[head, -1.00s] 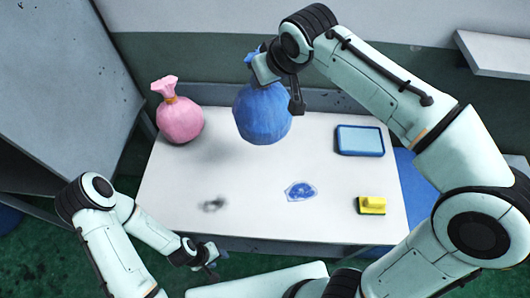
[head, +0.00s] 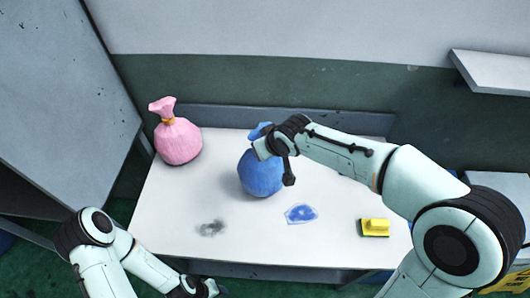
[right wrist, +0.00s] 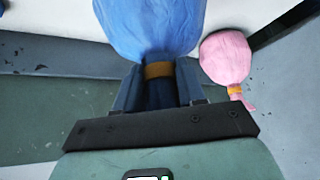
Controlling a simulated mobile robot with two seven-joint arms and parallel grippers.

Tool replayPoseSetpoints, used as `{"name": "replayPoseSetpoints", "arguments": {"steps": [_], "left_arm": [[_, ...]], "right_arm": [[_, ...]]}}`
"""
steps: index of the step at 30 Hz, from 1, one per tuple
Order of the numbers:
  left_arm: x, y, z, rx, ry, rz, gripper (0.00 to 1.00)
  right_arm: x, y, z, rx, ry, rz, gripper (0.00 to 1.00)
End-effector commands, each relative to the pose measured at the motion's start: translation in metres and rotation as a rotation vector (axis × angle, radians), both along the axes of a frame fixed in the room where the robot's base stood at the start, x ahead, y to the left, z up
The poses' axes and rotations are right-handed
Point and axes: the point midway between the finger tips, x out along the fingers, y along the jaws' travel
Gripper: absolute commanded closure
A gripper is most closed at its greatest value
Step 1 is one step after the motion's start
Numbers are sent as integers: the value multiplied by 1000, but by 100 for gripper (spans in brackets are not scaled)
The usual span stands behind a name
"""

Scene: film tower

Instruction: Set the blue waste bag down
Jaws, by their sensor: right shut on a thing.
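The blue waste bag (head: 261,174) is at the middle of the white table (head: 190,190), upright, its round bottom at or just above the tabletop; I cannot tell if it touches. My right gripper (head: 264,143) is shut on its neck from above right. In the right wrist view the fingers (right wrist: 157,85) close around the neck beside an orange band, with the blue bag (right wrist: 150,25) beyond. My left gripper (head: 205,289) is low at the front left, partly cut off by the frame edge and empty of anything I can see.
A pink bag (head: 178,144) stands at the table's back left. A wall shelf (head: 490,72) juts out at upper right.

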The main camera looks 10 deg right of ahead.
Motion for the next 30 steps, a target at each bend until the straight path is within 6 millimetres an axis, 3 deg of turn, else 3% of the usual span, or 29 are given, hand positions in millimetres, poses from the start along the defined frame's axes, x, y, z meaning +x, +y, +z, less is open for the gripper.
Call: {"name": "replayPoseSetpoints", "arguments": {"steps": [5,18,19,21,30], "left_arm": [[-3,0,-3,0,3,0,52],[-6,0,-7,0,7,0,52],[-6,0,-7,0,7,0,52],[-6,0,-6,0,7,0,52],[-4,0,-5,1,5,0,52]], "right_arm": [[0,0,-22,0,0,0,100],[0,0,-27,1,-2,-1,100],[0,0,-28,0,1,-1,55],[0,0,-27,0,1,-1,35],[0,0,-25,0,0,0,35]]}}
